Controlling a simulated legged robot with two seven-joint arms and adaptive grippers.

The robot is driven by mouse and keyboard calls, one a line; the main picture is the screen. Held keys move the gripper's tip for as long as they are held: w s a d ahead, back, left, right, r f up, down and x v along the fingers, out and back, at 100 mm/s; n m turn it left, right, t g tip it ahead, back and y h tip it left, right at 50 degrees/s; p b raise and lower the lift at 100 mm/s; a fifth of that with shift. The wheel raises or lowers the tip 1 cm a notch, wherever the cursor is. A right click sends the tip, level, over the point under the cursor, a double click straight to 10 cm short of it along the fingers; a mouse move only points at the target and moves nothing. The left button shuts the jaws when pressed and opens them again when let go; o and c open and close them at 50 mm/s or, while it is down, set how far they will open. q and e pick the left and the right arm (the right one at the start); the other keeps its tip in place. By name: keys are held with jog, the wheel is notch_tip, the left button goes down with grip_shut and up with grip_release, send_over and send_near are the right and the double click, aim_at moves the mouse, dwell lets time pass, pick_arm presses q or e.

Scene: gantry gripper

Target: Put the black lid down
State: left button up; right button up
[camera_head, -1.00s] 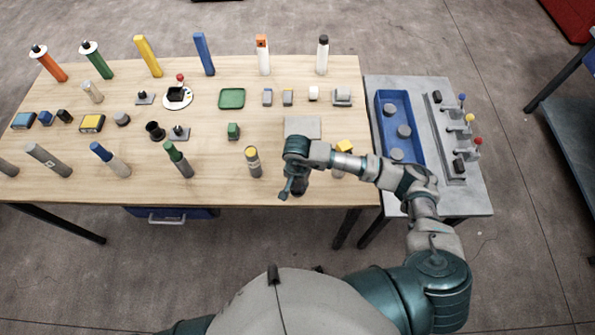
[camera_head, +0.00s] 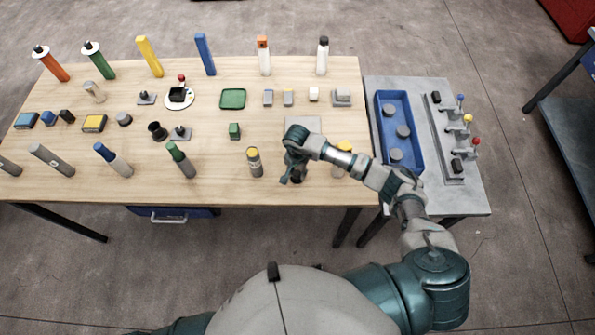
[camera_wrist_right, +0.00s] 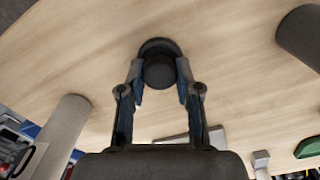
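The black lid (camera_wrist_right: 160,72) is round and dark, with a wider rim behind a narrower round part. In the right wrist view it sits between the fingertips of my right gripper (camera_wrist_right: 160,66), which look closed against its sides. In the head view my right gripper (camera_head: 292,177) is low over the front of the wooden table (camera_head: 215,185), and the lid is mostly hidden by it. I cannot tell whether the lid touches the table. My left gripper is not in view.
A grey square plate (camera_head: 303,122) lies just behind my right gripper. A yellow-topped cylinder (camera_head: 254,162) stands to its left, and another yellow-topped object (camera_head: 344,146) is to its right. A blue tray (camera_head: 417,158) lies on the grey side table.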

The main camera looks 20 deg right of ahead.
aim_at(296, 172)
jog(key=shift+o, duration=1.2)
jog(key=shift+a, duration=0.2)
jog(key=shift+r, duration=0.15)
notch_tip(296, 172, up, 12)
jog(key=b, duration=0.1)
jog(key=shift+b, duration=0.35)
